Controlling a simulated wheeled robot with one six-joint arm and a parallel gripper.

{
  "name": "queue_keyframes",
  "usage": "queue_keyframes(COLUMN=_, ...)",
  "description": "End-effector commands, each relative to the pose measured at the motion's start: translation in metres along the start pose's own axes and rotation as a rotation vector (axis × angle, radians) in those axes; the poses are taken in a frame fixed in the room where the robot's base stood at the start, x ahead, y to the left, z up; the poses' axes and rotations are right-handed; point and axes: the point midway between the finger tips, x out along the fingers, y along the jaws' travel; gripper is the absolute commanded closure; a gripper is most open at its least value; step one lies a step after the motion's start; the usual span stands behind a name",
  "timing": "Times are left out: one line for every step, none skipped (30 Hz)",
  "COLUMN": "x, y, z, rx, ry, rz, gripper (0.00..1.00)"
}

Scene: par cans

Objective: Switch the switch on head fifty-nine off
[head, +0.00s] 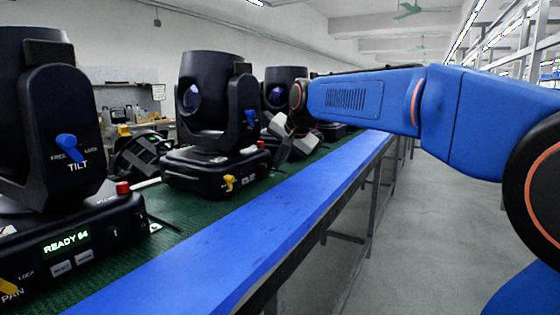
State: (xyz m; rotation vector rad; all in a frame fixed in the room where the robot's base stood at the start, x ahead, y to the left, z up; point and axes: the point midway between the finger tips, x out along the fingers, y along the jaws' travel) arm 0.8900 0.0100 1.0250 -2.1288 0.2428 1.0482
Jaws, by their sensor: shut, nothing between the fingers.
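Several black moving-head lights stand in a row on the bench. The nearest head (50,140) has a green display (67,243) that appears to read READY 64. It carries a blue tilt lever (69,147), a red knob (123,188) and a small dark switch (113,233). The second head (208,105) has a blue lever (250,118), a yellow lever (229,182) and a red part (260,145). A third head (283,82) stands behind, partly hidden by my arm. I cannot read which is fifty-nine. My gripper (281,128) is shut and empty, right of the second head.
A green mat (190,218) covers the bench under the heads, with a blue strip (225,250) along its front edge. A grey and black device (142,155) stands behind, between the near heads. The grey floor (400,240) on the right is clear. Shelving (520,50) rises far right.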

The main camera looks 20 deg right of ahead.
Motion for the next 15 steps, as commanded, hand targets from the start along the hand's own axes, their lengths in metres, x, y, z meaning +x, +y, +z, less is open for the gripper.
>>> queue_keyframes(x=0.0009, y=-0.0005, z=0.0001, rx=0.011, ry=0.005, rz=-0.023, gripper=1.0)
queue_keyframes(x=0.0009, y=-0.0008, z=-0.0001, rx=0.015, ry=0.008, rz=-0.035, gripper=1.0)
queue_keyframes(x=0.001, y=-0.0006, z=0.0001, rx=0.019, ry=0.01, rz=-0.045, gripper=1.0)
queue_keyframes(x=0.0014, y=-0.0005, z=0.0002, rx=0.02, ry=0.012, rz=-0.051, gripper=1.0)
queue_keyframes(x=0.0018, y=-0.0003, z=0.0004, rx=0.022, ry=0.013, rz=-0.056, gripper=1.0)
queue_keyframes(x=0.0027, y=0.0001, z=0.0009, rx=0.023, ry=0.013, rz=-0.057, gripper=1.0)
queue_keyframes(x=0.0032, y=0.0004, z=0.0013, rx=0.023, ry=0.012, rz=-0.057, gripper=1.0)
queue_keyframes(x=0.0035, y=0.0004, z=0.0014, rx=0.022, ry=0.012, rz=-0.057, gripper=1.0)
queue_keyframes(x=0.0036, y=0.0004, z=0.0015, rx=0.022, ry=0.012, rz=-0.057, gripper=1.0)
queue_keyframes(x=0.0037, y=0.0003, z=0.0015, rx=0.022, ry=0.012, rz=-0.056, gripper=1.0)
queue_keyframes(x=0.0039, y=0.0003, z=0.0016, rx=0.022, ry=0.011, rz=-0.056, gripper=1.0)
queue_keyframes(x=0.004, y=0.0003, z=0.0017, rx=0.022, ry=0.011, rz=-0.056, gripper=1.0)
queue_keyframes(x=0.0042, y=0.0003, z=0.0017, rx=0.022, ry=0.011, rz=-0.056, gripper=1.0)
queue_keyframes(x=0.0043, y=0.0003, z=0.0018, rx=0.022, ry=0.011, rz=-0.056, gripper=1.0)
queue_keyframes(x=0.0044, y=0.0003, z=0.0019, rx=0.022, ry=0.01, rz=-0.055, gripper=1.0)
